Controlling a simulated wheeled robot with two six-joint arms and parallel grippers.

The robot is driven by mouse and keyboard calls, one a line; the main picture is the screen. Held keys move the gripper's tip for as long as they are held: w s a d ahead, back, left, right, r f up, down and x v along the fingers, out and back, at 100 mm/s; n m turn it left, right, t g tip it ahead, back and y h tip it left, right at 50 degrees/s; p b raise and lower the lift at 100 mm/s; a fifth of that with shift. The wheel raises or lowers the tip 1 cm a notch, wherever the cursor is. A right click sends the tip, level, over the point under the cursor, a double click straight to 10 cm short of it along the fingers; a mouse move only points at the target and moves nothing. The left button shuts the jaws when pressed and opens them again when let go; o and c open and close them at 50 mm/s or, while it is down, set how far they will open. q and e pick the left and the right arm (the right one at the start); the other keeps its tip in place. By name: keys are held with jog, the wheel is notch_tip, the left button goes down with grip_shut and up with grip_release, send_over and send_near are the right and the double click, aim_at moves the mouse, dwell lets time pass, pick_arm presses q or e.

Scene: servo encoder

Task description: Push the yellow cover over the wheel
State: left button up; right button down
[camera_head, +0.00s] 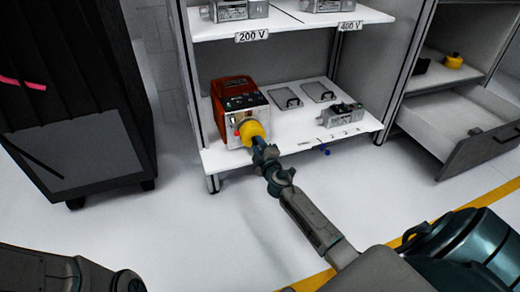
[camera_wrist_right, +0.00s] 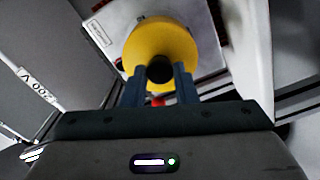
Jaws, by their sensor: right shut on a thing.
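The round yellow cover (camera_head: 251,131) is at the front face of the orange and grey servo box (camera_head: 233,92) on the lower shelf. In the right wrist view, the yellow cover (camera_wrist_right: 160,38) is seen face on, with a dark knob (camera_wrist_right: 160,70) at its middle. My right gripper (camera_head: 262,147) is shut on the knob, its fingers (camera_wrist_right: 160,82) on either side. The wheel cannot be seen; the cover hides the part of the box behind it. I cannot tell whether the cover touches the box. Part of my left arm shows at bottom left, without its gripper.
Two grey handled plates (camera_head: 286,98) and a metal device (camera_head: 340,115) lie to the right on the white shelf (camera_head: 240,158). An upper shelf (camera_head: 290,25) is above. A black cabinet (camera_head: 75,100) stands left, an open drawer (camera_head: 470,135) right. The floor between is clear.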

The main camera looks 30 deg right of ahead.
jog(key=shift+w+d, duration=0.1)
jog(key=shift+w, duration=0.35)
dwell(0.3)
jog(key=c, duration=1.1)
grip_release()
jog(key=shift+o, duration=0.7)
jog(key=shift+o, duration=1.4)
jog(key=shift+s, duration=0.3)
jog(key=shift+v, duration=1.2)
